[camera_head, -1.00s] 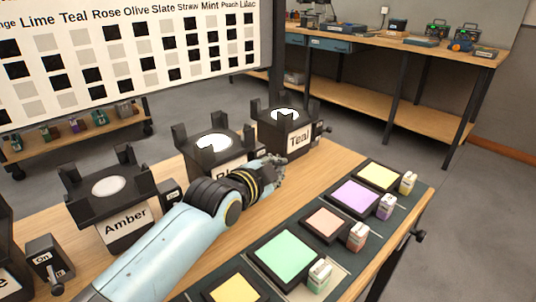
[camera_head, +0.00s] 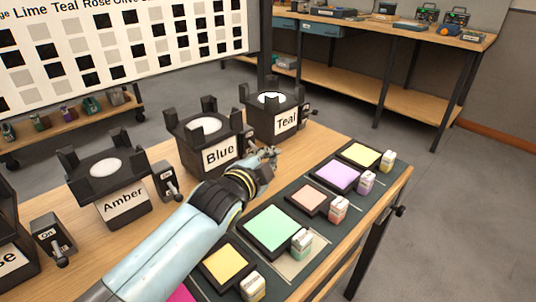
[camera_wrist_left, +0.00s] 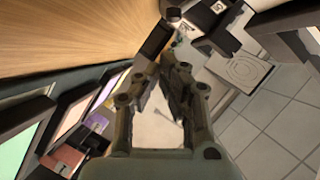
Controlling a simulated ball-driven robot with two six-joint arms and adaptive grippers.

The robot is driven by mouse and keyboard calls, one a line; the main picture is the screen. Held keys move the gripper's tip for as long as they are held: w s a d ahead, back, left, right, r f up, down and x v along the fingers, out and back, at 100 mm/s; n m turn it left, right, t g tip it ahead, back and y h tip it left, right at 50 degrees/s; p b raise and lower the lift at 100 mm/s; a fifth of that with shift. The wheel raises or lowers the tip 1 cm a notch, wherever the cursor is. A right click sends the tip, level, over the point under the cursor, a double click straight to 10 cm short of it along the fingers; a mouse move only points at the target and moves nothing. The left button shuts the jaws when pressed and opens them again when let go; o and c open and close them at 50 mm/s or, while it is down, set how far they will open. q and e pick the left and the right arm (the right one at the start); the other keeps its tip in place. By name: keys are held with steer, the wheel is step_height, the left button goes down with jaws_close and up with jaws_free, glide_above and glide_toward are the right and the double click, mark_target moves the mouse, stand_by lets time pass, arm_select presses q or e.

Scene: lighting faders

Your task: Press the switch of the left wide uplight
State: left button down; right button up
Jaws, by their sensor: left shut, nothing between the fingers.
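Black uplights with upright prongs stand along the wooden table: Amber (camera_head: 106,178), Blue (camera_head: 208,142) and Teal (camera_head: 275,112). One more is cut off at the left edge (camera_head: 12,245); its label reads only "se". Small switch boxes stand beside them: one right of Amber (camera_head: 165,180) and one marked "On" at the left (camera_head: 48,236). Which uplight is the left wide one, I cannot tell. My left gripper (camera_head: 268,154) is shut and empty, right of Blue and in front of Teal. It also shows in the wrist view (camera_wrist_left: 172,75). It partly hides Blue's switch area. My right gripper is out of view.
Coloured square filters (camera_head: 272,230) lie along a dark mat at the table's right side, with small labelled bottles (camera_head: 302,244) beside them. A chart board (camera_head: 120,45) stands behind. A workbench (camera_head: 400,40) is at the back right.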

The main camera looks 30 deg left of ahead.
arm_select(q)
steer(key=s, duration=0.2)
steer(key=s+d+r, duration=0.1)
steer(key=shift+r, duration=0.1)
steer(key=p+v, duration=0.1)
steer(key=v, duration=0.5)
steer(key=shift+s+a+p, duration=0.15)
steer(key=shift+s+p, duration=0.05)
steer(key=shift+p, duration=0.15)
steer(key=shift+s, duration=0.45)
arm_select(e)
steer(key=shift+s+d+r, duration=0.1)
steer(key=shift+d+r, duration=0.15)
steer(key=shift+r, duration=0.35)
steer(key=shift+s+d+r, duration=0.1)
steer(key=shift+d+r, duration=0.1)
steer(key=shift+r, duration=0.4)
